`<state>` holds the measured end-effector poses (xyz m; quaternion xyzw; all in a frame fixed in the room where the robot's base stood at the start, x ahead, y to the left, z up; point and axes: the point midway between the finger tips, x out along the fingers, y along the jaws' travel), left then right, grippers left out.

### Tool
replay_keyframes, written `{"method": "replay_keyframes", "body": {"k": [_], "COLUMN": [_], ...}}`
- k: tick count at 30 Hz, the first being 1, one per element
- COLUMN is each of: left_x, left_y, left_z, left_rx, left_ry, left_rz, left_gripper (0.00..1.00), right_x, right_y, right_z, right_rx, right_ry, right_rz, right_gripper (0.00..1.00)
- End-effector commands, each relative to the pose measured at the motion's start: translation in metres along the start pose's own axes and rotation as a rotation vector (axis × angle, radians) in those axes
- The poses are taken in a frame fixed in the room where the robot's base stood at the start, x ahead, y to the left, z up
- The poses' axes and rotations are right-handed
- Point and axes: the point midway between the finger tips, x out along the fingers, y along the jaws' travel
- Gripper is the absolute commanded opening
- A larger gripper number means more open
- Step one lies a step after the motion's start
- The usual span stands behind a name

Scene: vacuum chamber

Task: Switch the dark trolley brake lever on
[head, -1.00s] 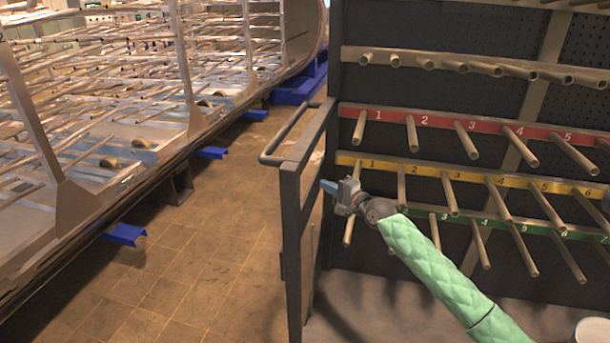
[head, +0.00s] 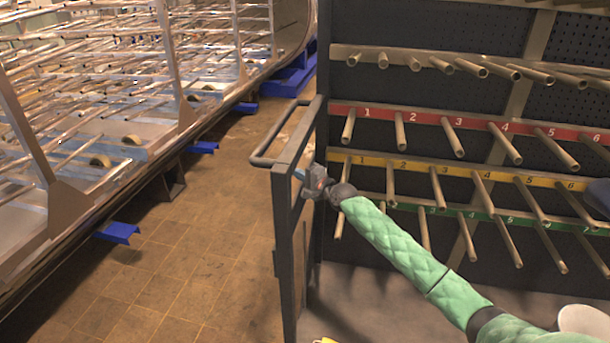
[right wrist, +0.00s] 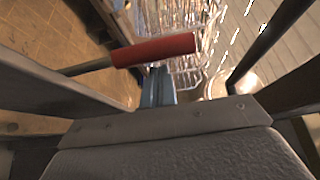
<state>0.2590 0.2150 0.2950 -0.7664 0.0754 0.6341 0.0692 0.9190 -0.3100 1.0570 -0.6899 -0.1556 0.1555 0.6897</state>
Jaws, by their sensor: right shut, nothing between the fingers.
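The dark trolley (head: 283,213) is a grey frame with rows of pegs, on the right of the head view. A lever with a red grip (right wrist: 153,50) and thin dark rod crosses the upper middle of the right wrist view; the head view does not show it. My right gripper (head: 299,174) reaches the trolley's end frame from the right. In the right wrist view its blue fingers (right wrist: 158,73) are closed together and empty, their tips just below the red grip. Whether they touch it I cannot tell. My left gripper is not in view.
The trolley's looped push handle (head: 262,162) sticks out to the left. Red (head: 475,126), yellow and green numbered strips carry pegs to the right of my gripper. A large rack of metal rods (head: 90,110) stands at left. Tiled floor (head: 200,240) lies free between.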

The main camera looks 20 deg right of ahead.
Motion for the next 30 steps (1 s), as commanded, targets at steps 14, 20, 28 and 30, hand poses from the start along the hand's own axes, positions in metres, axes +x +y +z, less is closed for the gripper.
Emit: {"method": "replay_keyframes", "body": {"k": [14, 20, 28, 30], "left_x": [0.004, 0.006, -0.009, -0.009], "left_y": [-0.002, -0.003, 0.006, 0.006], "left_z": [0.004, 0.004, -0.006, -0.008], "left_rx": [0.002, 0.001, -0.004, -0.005], "left_ry": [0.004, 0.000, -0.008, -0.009], "left_rz": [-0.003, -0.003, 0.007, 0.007], "left_gripper": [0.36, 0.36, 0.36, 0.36], "right_x": [0.008, 0.008, 0.005, 0.004], "right_y": [0.001, 0.002, 0.002, 0.002], "right_z": [0.000, 0.001, 0.007, 0.007], "right_rx": [0.000, -0.005, -0.037, -0.042], "right_ry": [0.000, 0.000, -0.001, -0.001], "right_rz": [0.000, -0.003, -0.021, -0.024], "right_gripper": [0.00, 0.00, 0.00, 0.00]}}
